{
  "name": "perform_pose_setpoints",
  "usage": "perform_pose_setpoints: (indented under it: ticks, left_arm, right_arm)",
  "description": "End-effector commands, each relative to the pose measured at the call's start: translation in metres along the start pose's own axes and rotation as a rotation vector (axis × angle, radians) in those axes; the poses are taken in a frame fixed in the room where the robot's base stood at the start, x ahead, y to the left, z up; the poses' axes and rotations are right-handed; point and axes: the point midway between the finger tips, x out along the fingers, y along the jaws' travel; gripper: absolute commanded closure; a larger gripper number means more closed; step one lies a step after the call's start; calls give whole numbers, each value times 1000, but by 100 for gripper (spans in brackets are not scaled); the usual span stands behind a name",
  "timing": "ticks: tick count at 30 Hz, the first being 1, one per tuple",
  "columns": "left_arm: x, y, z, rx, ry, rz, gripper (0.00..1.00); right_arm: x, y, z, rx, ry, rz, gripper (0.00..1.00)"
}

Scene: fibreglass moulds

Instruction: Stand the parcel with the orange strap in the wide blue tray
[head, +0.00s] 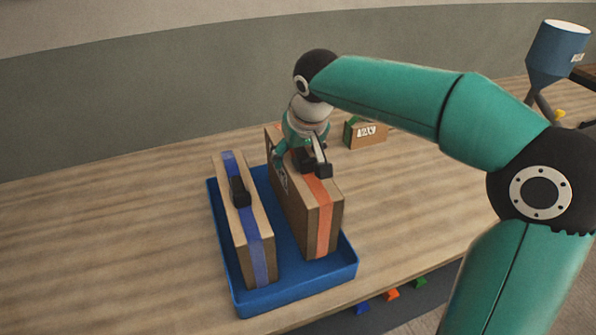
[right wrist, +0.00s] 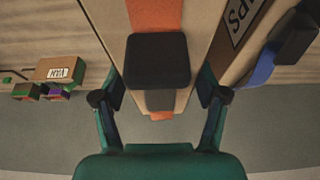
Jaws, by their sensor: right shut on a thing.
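The parcel with the orange strap (head: 323,220) is a tall brown box with a black handle on top. It is upright inside the right half of the wide blue tray (head: 300,292). I cannot tell whether its base touches the tray floor. My right gripper (head: 302,152) is over its top, shut on it. In the right wrist view the fingers (right wrist: 158,88) are on either side of the parcel's top (right wrist: 153,15), around the black handle (right wrist: 157,60). My left gripper is not in view.
A parcel with a blue strap (head: 243,228) stands in the tray's left half, with a narrow gap between the two. A small box marked A2X9 (head: 366,134) lies behind on the wooden table (head: 100,235). A blue hopper (head: 556,50) stands at far right. The table's left is clear.

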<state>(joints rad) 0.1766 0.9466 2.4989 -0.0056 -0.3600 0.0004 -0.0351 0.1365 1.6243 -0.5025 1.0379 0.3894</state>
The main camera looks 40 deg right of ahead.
Motion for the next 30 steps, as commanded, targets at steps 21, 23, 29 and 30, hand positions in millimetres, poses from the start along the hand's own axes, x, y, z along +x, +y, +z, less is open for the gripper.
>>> perform_pose_setpoints:
  ticks: [21,23,29,30]
  left_arm:
    - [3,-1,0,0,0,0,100]
    - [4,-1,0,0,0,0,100]
    - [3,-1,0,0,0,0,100]
    - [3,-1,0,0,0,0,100]
  right_arm:
    - [39,-2,15,-3,4,-2,97]
    - [41,-2,16,-3,0,-2,26]
    - [40,-2,16,-4,0,-2,3]
    - [40,-2,16,-4,0,-2,3]
